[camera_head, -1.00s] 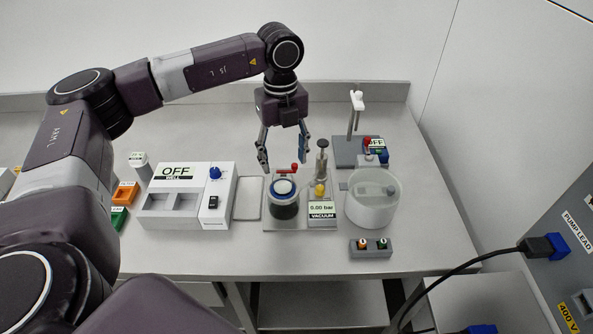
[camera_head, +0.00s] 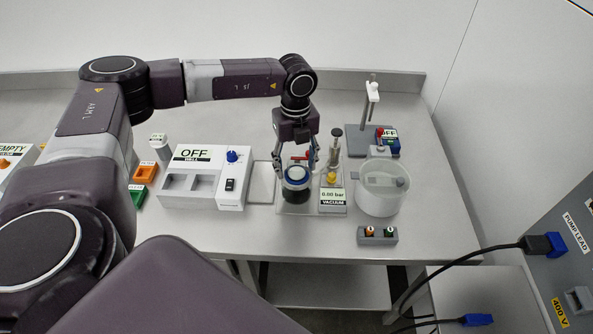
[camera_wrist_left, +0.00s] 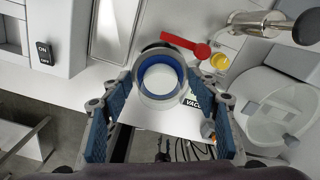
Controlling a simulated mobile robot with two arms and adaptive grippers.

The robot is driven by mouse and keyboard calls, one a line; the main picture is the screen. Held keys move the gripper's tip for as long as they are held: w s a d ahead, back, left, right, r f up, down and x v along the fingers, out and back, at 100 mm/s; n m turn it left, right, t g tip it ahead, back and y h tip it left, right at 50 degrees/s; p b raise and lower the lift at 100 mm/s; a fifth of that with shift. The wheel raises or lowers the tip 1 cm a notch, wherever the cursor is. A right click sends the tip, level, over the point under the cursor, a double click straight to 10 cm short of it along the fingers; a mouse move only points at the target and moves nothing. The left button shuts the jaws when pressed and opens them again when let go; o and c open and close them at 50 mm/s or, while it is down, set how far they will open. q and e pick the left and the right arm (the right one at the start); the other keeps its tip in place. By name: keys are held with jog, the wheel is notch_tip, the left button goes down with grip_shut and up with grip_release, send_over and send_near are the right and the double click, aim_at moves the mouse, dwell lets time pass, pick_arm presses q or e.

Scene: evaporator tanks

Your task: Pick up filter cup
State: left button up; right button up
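The filter cup (camera_head: 297,174), a pale cup with a blue ring inside, sits on a dark round base on the vacuum stand. The left wrist view shows it from above, with the cup (camera_wrist_left: 160,76) near the middle. My left gripper (camera_head: 299,166) points down just over the cup. Its blue-padded fingers (camera_wrist_left: 161,95) are open, one on each side of the cup, with gaps visible in the wrist view. I cannot tell how low the fingertips are against the cup's wall. My right gripper is not in view.
A red lever (camera_wrist_left: 186,45) lies close behind the cup. A metal plunger (camera_head: 335,148), yellow knob (camera_head: 331,178) and vacuum display (camera_head: 333,196) stand to its right. A clear round vessel (camera_head: 383,196) is further right. The mill box (camera_head: 203,180) stands left.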

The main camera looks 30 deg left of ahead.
pick_arm(q)
jog(key=c, duration=1.1)
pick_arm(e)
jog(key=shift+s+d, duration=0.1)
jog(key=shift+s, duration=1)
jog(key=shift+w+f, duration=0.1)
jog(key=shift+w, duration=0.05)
